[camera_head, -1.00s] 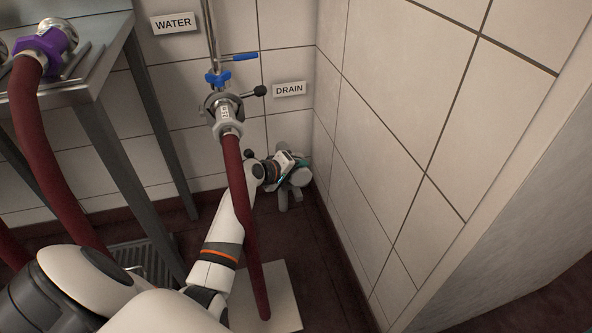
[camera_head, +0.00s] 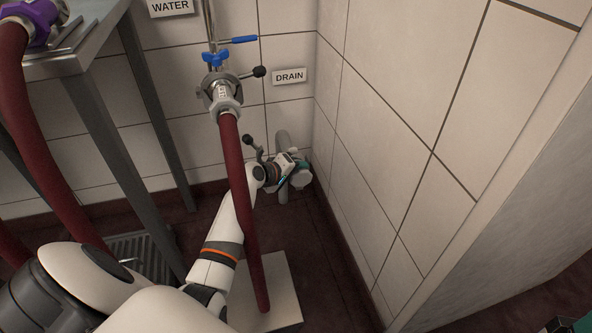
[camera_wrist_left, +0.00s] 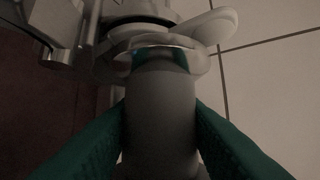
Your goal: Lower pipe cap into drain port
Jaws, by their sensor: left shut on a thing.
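My left gripper (camera_head: 297,172) is low in the corner below the DRAIN sign, its teal fingers shut on a grey pipe cap (camera_head: 303,179). In the left wrist view the cap is a grey cylinder (camera_wrist_left: 160,110) between both fingers, with a shiny ring at its far end. Close beyond the ring are the pale round fittings of the drain pipework (camera_wrist_left: 135,18). A grey upright drain pipe (camera_head: 283,141) shows behind the gripper. The port's opening is hidden, and I cannot tell whether the cap touches it. A dark and teal part, apparently my right gripper (camera_head: 568,320), is cut off at the lower right.
A red hose (camera_head: 240,190) hangs from the valve (camera_head: 219,92) in front of my left arm. A black-knobbed lever (camera_head: 250,143) is left of the gripper. The tiled right wall (camera_head: 390,130) is close. A steel table (camera_head: 95,60) stands left.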

